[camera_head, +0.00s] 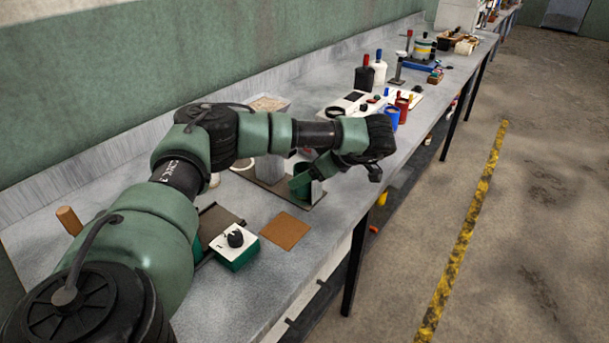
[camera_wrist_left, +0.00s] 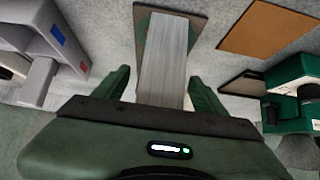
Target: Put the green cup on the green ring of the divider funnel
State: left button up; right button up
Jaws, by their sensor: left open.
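My left gripper (camera_head: 306,180) is low over the bench, partly hidden by my own wrist in the head view. In the left wrist view the gripper (camera_wrist_left: 162,85) has its two green fingers apart, with a grey metal post (camera_wrist_left: 165,55) showing between them. I cannot tell whether the fingers touch it. The post stands on a dark brownish base plate; it also shows in the head view (camera_head: 316,191). I cannot pick out the green cup or the funnel's green ring for certain; dark green shapes by the gripper blend with its fingers. My right gripper is not in view.
A brown square mat (camera_head: 285,231) and a green box with a white top and black knob (camera_head: 236,249) lie nearer me. A blue cup (camera_head: 391,117), bottles and tools stand farther along the bench (camera_head: 240,318). The bench's right edge is close to the gripper.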

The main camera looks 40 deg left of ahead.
pick_arm(q)
jog(key=p+v, duration=0.1)
jog(key=v, duration=0.9)
jog(key=shift+d+r, duration=0.25)
